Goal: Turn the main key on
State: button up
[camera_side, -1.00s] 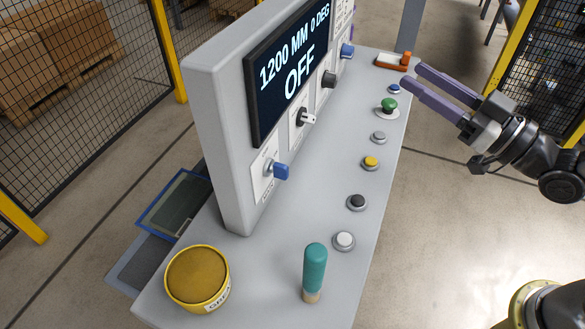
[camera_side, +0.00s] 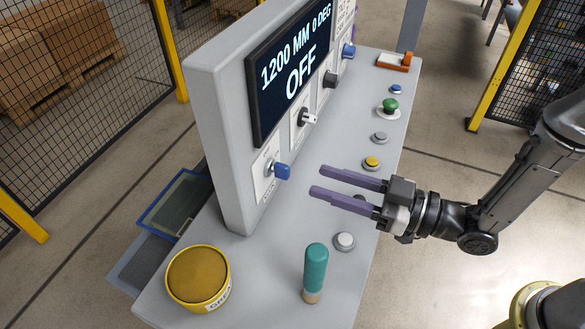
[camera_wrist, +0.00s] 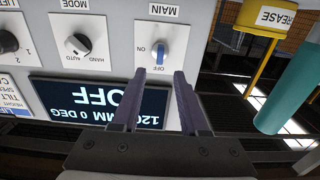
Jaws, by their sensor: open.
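The main key (camera_side: 282,171) is a blue handle on a white plate at the near end of the upright panel. In the wrist view the blue key (camera_wrist: 159,50) sits under an upside-down MAIN label, with ON and OFF marks; its handle stands roughly vertical in the picture, in line with OFF. The display (camera_side: 297,70) reads 1200 MM 0 DEG OFF. My gripper (camera_side: 317,180) is open and empty, its two purple fingers pointing at the panel, a short way from the key. In the wrist view the gripper's fingertips (camera_wrist: 160,72) lie either side of the key's line, apart from it.
The white-handled mode switch (camera_side: 307,118) is farther along the panel. Several push buttons, including a yellow one (camera_side: 371,162), line the desk edge. A teal-handled tool (camera_side: 315,268) stands upright near a yellow grease tin (camera_side: 198,278) at the front.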

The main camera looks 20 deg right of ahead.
aim_at(289, 171)
jog(key=x, duration=0.6)
jog(key=shift+w+a, duration=0.3)
grip_shut()
